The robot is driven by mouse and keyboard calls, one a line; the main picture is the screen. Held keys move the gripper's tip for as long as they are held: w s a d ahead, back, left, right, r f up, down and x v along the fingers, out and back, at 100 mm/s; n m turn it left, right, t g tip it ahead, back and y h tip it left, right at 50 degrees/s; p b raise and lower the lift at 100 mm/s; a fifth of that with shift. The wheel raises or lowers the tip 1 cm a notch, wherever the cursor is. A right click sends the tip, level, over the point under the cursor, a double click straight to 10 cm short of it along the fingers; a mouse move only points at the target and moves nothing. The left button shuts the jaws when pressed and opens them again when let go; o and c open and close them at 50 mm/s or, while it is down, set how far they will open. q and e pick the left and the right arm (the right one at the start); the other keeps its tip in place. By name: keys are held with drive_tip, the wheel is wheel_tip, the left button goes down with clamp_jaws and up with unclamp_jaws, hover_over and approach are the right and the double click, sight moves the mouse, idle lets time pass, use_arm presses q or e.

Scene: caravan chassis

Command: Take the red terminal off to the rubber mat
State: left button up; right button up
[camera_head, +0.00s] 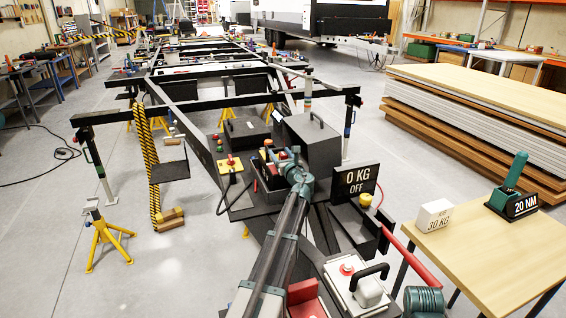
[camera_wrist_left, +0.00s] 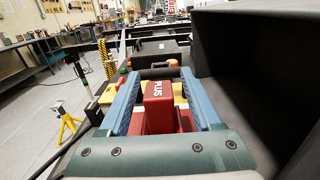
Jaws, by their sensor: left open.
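The red terminal (camera_wrist_left: 158,92), a block marked PLUS, stands between the two blue fingers of my left gripper (camera_wrist_left: 159,78) in the left wrist view. The fingers are open, one on each side of it, and I cannot tell whether either touches it. In the head view my left gripper (camera_head: 284,158) is over the dark front part of the chassis, and the arm and gripper hide most of the terminal there. I cannot pick out the rubber mat with certainty. My right gripper is not in view.
A dark box (camera_head: 311,142) stands close to the right of my left gripper. The 0 KG OFF display (camera_head: 356,181) is further right. A red button box (camera_head: 230,164) is to the left. A wooden table (camera_head: 490,250) holds the 30 KG block (camera_head: 434,216) and the 20 NM tool (camera_head: 522,205).

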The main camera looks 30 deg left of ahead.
use_arm(q)
clamp_jaws()
drive_tip(key=shift+r, duration=0.1)
idle(0.4)
drive_tip(key=shift+r+p, duration=0.6)
drive_tip(key=shift+p, duration=0.1)
wheel_tip(320, 180, up, 3)
drive_tip(key=p, duration=0.3)
drive_tip(key=shift+s+d+f+b, duration=0.15)
drive_tip(key=shift+s+d, duration=0.25)
drive_tip(key=shift+s, duration=0.15)
drive_tip(key=shift+s+d+f+b, duration=0.15)
drive_tip(key=shift+s+d, duration=0.2)
drive_tip(key=shift+s, duration=0.15)
drive_tip(key=s+a+r+p+v, duration=0.1)
drive_tip(key=s+v, duration=0.1)
drive_tip(key=v, duration=1.1)
drive_tip(key=shift+a, duration=0.25)
